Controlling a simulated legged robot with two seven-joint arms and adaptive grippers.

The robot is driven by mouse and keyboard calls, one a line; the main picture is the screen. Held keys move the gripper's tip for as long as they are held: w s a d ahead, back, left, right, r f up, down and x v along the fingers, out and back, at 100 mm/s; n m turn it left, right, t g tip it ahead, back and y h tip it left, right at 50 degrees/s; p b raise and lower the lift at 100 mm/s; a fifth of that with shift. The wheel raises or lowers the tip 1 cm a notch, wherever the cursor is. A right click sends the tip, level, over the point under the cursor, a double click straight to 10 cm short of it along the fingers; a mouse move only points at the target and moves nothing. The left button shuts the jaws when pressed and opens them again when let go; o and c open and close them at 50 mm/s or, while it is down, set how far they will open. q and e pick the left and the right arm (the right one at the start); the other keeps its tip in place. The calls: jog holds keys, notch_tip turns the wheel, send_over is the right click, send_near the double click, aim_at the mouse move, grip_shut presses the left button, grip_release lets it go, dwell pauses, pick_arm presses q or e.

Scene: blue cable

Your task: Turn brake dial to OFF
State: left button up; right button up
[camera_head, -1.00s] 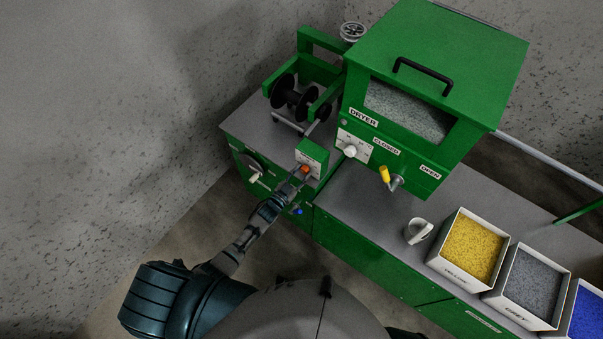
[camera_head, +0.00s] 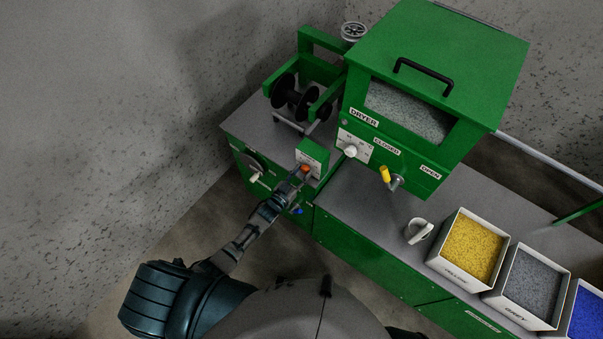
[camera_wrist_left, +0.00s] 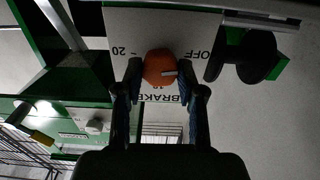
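The orange brake dial (camera_head: 305,168) is on the front of a small green box with a white plate. In the left wrist view the dial (camera_wrist_left: 160,67) sits upside down between "20" on the left and "OFF" on the right, with "BRAKE" below. A pale mark on it lies right of centre, and its exact setting is hard to read. My left gripper (camera_head: 298,177) is at the dial; its two fingers, seen in the wrist view (camera_wrist_left: 160,75), stand on either side of it, with narrow gaps apparent. My right gripper is out of view.
A black spool (camera_head: 292,97) stands behind the brake box. The green dryer (camera_head: 440,60) is to the right, with a white knob (camera_head: 350,151) and a yellow-handled lever (camera_head: 385,174). A white mug (camera_head: 418,231) and bins of pellets (camera_head: 438,262) stand farther right.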

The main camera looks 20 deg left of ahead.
pick_arm(q)
jog(key=o, duration=0.4)
jog(key=shift+s+f, duration=0.15)
jog(key=shift+f, duration=0.3)
jog(key=shift+r, duration=0.15)
jog(key=v, duration=1.1)
jog(key=shift+s+a, duration=0.2)
jog(key=shift+s, duration=0.15)
